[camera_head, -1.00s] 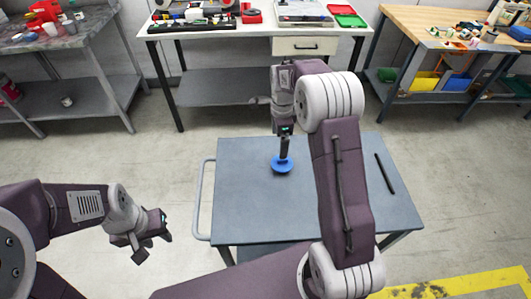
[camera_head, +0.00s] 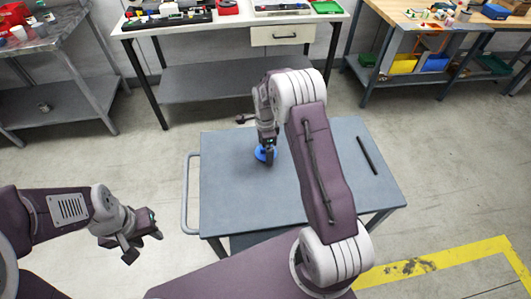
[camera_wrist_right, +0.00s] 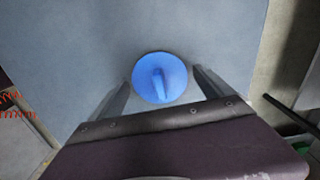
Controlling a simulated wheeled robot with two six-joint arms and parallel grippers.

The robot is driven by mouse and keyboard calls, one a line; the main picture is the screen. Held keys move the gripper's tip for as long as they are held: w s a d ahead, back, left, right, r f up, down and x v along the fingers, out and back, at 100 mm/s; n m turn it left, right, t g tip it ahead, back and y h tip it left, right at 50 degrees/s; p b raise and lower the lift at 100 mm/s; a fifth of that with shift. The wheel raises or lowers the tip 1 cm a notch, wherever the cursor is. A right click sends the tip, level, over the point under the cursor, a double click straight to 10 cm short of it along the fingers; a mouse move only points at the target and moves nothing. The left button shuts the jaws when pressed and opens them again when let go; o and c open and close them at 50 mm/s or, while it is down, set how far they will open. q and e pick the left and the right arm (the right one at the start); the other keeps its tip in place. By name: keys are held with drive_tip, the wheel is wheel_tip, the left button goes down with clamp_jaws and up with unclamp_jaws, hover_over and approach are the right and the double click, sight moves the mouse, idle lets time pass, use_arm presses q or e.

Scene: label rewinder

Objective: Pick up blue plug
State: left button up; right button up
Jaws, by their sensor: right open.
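The blue plug (camera_head: 262,154) rests on the grey cart top (camera_head: 235,195), partly hidden behind my right gripper (camera_head: 268,158) in the head view. In the right wrist view the blue plug (camera_wrist_right: 159,78) is a round disc with a raised grip in its middle. It lies between and just beyond the two fingers of my right gripper (camera_wrist_right: 160,88), which is open and points down over it. My left gripper (camera_head: 138,240) hangs to the left of the cart, empty and away from the plug; its jaw gap is not clear.
A black rod (camera_head: 367,155) lies on the right part of the cart top. The cart's handle (camera_head: 187,195) is on its left side. A white bench (camera_head: 235,22) with tools stands behind, with a wooden bench (camera_head: 415,15) at the back right. The cart's front left is clear.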

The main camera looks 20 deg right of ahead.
drive_tip(key=c, duration=1.2)
drive_tip(key=shift+r, duration=0.5)
wheel_tip(320, 180, up, 3)
drive_tip(key=s+d+r, duration=0.4)
drive_tip(key=d+r, duration=0.3)
drive_tip(key=d, duration=0.4)
